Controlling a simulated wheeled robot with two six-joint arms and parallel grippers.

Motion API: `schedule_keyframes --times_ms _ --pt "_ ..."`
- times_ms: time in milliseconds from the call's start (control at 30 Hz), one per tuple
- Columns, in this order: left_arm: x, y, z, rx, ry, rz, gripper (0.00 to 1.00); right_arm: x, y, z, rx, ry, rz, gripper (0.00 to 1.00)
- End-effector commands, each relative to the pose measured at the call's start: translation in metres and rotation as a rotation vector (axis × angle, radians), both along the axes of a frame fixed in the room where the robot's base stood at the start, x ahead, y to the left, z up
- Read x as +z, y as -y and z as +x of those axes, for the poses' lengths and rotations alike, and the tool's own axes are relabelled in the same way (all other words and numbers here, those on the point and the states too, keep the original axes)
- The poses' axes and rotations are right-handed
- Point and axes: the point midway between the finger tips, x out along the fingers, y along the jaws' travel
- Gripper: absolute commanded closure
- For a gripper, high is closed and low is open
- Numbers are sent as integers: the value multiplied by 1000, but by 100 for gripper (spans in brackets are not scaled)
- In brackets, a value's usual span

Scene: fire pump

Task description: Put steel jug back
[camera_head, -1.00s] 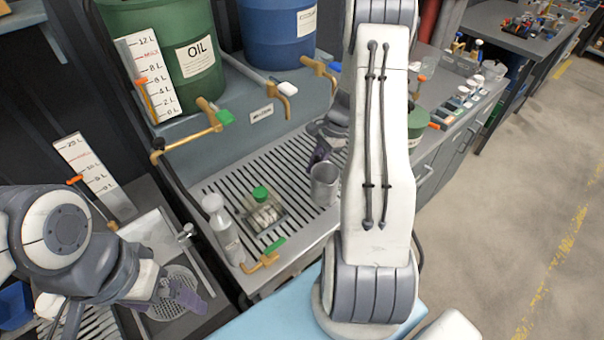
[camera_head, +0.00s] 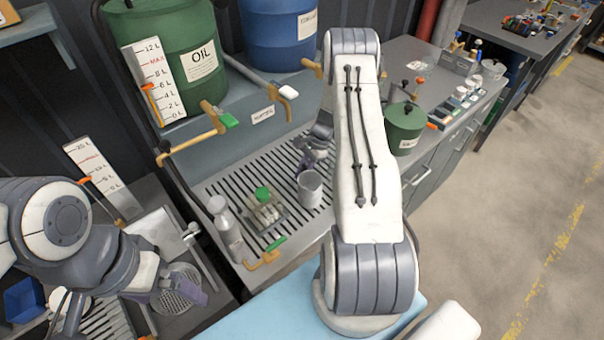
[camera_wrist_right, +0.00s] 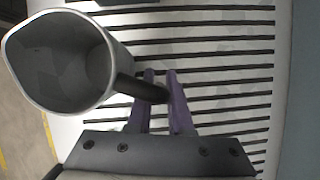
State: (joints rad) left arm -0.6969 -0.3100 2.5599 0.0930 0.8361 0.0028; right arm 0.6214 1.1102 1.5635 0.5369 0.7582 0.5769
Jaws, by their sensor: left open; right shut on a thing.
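The steel jug (camera_head: 311,187) is upright over the slotted drain grate (camera_head: 215,183) in the head view. In the right wrist view the jug (camera_wrist_right: 62,62) shows its open mouth and grey, empty-looking inside at upper left. My right gripper (camera_wrist_right: 160,90) is shut on the jug's dark handle (camera_wrist_right: 138,88), with purple fingers on either side of it. In the head view my right gripper (camera_head: 312,155) is partly hidden behind the jug and my arm. Whether the jug touches the grate is unclear. My left gripper (camera_head: 180,292) is open and empty at lower left, over a round strainer.
A small tray with a green-capped bottle (camera_head: 262,197) and a grey bottle (camera_head: 226,228) stand left of the jug. A green can (camera_head: 404,128) stands at right.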

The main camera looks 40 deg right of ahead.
Motion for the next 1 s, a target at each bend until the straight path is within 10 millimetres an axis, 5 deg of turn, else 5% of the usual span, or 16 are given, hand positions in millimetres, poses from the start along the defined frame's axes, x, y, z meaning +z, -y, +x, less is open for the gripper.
schedule_keyframes --times_ms 100,133,200,667,1000 --pt "-4 0 0 0 0 0 0 -5 0 0 0 0 0 100" --pt "-3 0 0 0 0 0 0 -4 0 0 0 0 0 74" --pt "-3 0 0 0 0 0 0 -3 0 0 0 0 0 52" --pt "-5 0 0 0 0 0 0 7 4 1 0 3 -1 52" --pt "-31 0 0 -1 0 0 0 70 33 -3 -1 5 -4 52"
